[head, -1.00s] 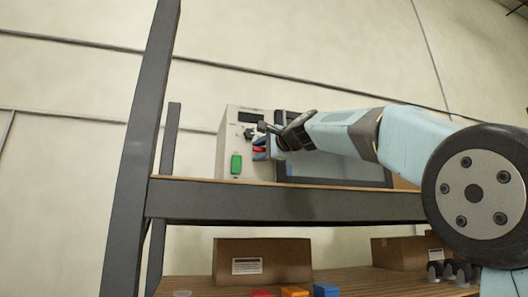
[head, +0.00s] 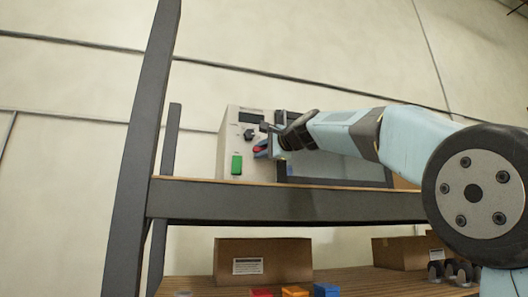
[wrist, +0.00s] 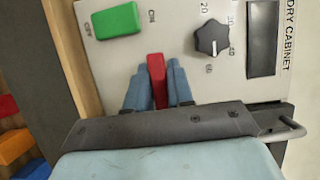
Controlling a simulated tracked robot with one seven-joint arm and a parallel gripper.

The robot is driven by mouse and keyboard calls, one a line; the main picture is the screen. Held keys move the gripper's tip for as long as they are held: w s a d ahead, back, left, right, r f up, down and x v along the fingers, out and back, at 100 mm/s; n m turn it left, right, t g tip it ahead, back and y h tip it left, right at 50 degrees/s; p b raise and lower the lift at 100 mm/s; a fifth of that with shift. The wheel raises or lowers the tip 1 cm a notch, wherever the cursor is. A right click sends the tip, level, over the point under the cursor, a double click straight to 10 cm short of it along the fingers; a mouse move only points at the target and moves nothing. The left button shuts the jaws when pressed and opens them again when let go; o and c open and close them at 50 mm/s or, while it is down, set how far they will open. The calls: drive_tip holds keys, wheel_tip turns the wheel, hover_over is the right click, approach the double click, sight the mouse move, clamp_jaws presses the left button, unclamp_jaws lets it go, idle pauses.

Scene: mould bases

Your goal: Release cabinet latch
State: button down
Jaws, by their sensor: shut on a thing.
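The dry cabinet (head: 229,143) is a pale box with a dark-framed window, standing on the upper shelf. Its front panel (wrist: 185,75) shows in the wrist view. A red latch handle (wrist: 156,68) sticks out of the panel, between the green switch and the black knob. My gripper (wrist: 158,86) is shut on the red latch, one blue finger on each side of it. In the head view my gripper (head: 264,150) is at the panel, and only a bit of red shows there. The latch's lower part is hidden by the fingers and gripper body.
A green on/off switch (wrist: 116,19) and a black knob (wrist: 212,38) are close to my fingers. A dark display (wrist: 262,40) lies right of the knob. The shelf's grey front beam (head: 290,202) and upright (head: 142,140) stand nearby. Cardboard boxes (head: 263,260) and coloured bins are below.

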drive_tip(key=f+n, duration=0.1)
drive_tip(key=n, duration=0.1)
drive_tip(key=f+n+g+h, duration=0.1)
drive_tip(key=shift+w+a+n, duration=0.15)
drive_tip(key=shift+n, duration=0.25)
drive_tip(key=n+h, duration=0.1)
drive_tip(key=f+n+h, duration=0.1)
drive_tip(key=n, duration=0.1)
drive_tip(key=shift+w+d+f+g, duration=0.1)
drive_tip(key=shift+d+f+g, duration=0.1)
drive_tip(key=shift+d+g, duration=0.15)
drive_tip(key=n+h, duration=0.1)
drive_tip(key=d+f+n+h, duration=0.1)
drive_tip(key=n, duration=0.1)
drive_tip(key=shift+w+d+n, duration=0.2)
drive_tip(key=shift+n, duration=0.1)
drive_tip(key=shift+w+d+f+n+h, duration=0.1)
drive_tip(key=shift+d+n+h, duration=0.3)
drive_tip(key=shift+n+h, duration=0.25)
drive_tip(key=shift+w+d+n+h, duration=0.1)
drive_tip(key=shift+d+n+h, duration=0.3)
drive_tip(key=shift+n+h, duration=0.25)
drive_tip(key=c, duration=1.3)
unclamp_jaws()
drive_tip(key=shift+w, duration=0.15)
drive_tip(key=shift+o, duration=1)
drive_tip(key=shift+d+r, duration=0.1)
drive_tip(key=shift+r, duration=0.1)
